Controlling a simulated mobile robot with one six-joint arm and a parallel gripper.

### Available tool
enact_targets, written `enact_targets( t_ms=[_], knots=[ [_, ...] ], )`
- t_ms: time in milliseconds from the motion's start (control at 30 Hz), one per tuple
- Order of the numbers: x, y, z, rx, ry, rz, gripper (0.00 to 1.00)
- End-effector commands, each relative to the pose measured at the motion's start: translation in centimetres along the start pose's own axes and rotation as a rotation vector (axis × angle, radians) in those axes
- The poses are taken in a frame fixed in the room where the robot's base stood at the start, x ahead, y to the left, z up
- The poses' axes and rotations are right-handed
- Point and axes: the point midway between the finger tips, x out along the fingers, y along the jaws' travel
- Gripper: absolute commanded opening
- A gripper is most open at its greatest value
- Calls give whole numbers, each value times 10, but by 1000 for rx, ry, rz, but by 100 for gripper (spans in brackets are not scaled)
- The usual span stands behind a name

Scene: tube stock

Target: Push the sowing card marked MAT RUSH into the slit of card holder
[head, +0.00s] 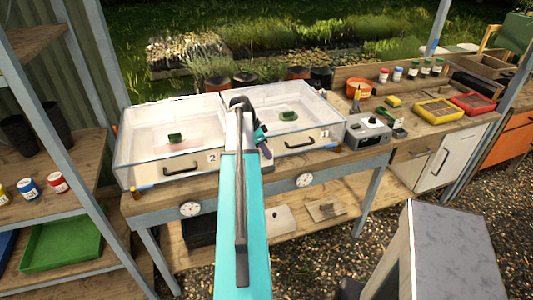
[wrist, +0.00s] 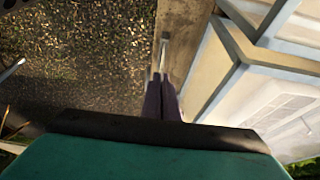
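A thin pale strip, which looks like the sowing card (wrist: 163,55) seen edge-on, juts out from between the fingertips. Its lettering does not show. A green block (head: 175,138) sits in box 2 and another green block (head: 288,116) in box 1. I cannot tell which of these is the card holder.
Box 2 (head: 168,170) and box 1 (head: 318,134) have raised clear walls and black front handles. To the right are the grey device (head: 368,134), an orange pot (head: 359,88), a yellow tray (head: 438,111) and a red tray (head: 472,103). Shelves stand at left.

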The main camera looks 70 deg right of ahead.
Motion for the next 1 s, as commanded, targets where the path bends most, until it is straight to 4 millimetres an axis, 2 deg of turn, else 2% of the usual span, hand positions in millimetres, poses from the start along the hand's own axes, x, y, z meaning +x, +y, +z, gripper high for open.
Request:
enact_targets(
  t_ms=[1000],
  knots=[
    [6, 0, 3, 0, 0, 0, 0]
  ],
)
